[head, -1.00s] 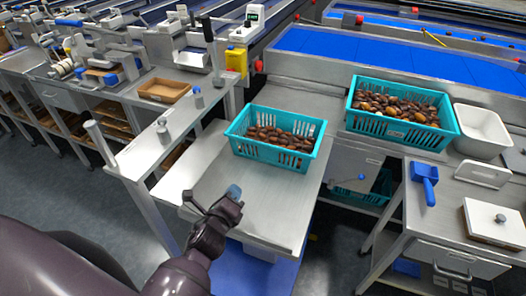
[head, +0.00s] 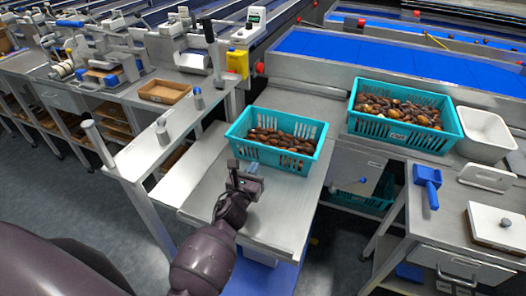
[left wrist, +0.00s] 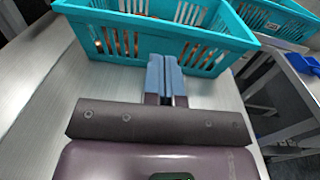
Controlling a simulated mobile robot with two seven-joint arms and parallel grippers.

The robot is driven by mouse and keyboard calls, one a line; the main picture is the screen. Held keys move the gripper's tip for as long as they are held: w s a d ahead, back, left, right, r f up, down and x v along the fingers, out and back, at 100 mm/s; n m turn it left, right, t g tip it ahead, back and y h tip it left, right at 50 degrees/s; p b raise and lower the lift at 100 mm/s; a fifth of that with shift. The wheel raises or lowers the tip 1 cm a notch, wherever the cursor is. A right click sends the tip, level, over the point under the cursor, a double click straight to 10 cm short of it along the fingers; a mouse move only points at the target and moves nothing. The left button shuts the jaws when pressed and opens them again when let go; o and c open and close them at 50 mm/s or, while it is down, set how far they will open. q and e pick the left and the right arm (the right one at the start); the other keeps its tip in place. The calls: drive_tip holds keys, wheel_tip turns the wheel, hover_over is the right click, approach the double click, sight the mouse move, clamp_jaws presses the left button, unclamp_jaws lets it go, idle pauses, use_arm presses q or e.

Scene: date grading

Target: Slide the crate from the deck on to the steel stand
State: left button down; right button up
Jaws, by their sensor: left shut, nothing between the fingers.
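A teal slatted crate (head: 262,154) of brown dates sits on a flat steel surface (head: 284,208) in the middle of the head view. A second teal crate (head: 404,134) of dates stands to its right on a higher grey top. My left gripper (head: 253,167) is shut and empty in front of the near wall of the middle crate. In the left wrist view, its blue fingers (left wrist: 164,76) lie side by side, pointing at the wall of the crate (left wrist: 130,40). I cannot tell whether the tips touch it. My right gripper is out of view.
A white tub (head: 485,132) stands right of the second crate. A blue scoop (head: 428,184) and a white board (head: 497,226) lie on the right-hand bench. Left is a rail with upright posts (head: 98,142). The steel surface in front of the middle crate is bare.

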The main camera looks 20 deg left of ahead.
sight(266, 146)
use_arm(q)
drive_tip(key=w, duration=0.7)
drive_tip(key=shift+w+a, duration=0.15)
drive_tip(key=shift+a, duration=0.2)
drive_tip(key=shift+w, duration=0.55)
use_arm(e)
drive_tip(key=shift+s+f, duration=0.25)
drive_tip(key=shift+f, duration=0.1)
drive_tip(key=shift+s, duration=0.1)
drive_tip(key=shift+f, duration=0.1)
